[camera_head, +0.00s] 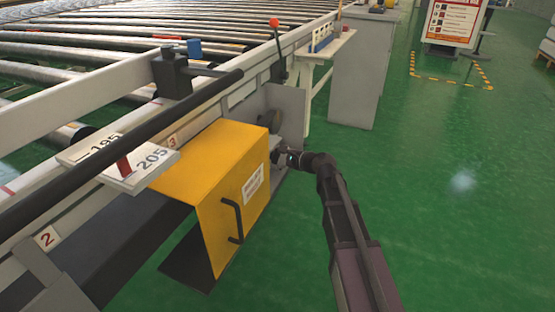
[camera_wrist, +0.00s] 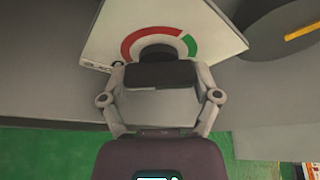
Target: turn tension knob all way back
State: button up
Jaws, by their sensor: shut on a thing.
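The tension knob (camera_wrist: 156,52) is a dark round knob in the wrist view, mostly hidden behind my gripper. A white dial plate (camera_wrist: 100,43) surrounds it, with a red arc on the left and top and a short green arc at the right. My gripper (camera_wrist: 158,76) is shut on the knob, with its fingers in front of the plate. In the head view my gripper (camera_head: 283,157) reaches the grey side panel behind the yellow box, and the knob cannot be made out there.
A yellow box (camera_head: 212,175) with a black handle stands left of my arm. A red-tipped lever (camera_head: 277,45) rises above the grey panel (camera_head: 290,110). A roller conveyor (camera_head: 90,45) fills the upper left. The green floor (camera_head: 450,200) at right is clear.

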jog(key=shift+n+t, duration=0.3)
jog(key=shift+n, duration=0.1)
jog(key=o, duration=1)
jog(key=shift+c, duration=0.2)
jog(key=shift+w+m, duration=0.1)
jog(key=shift+m, duration=0.2)
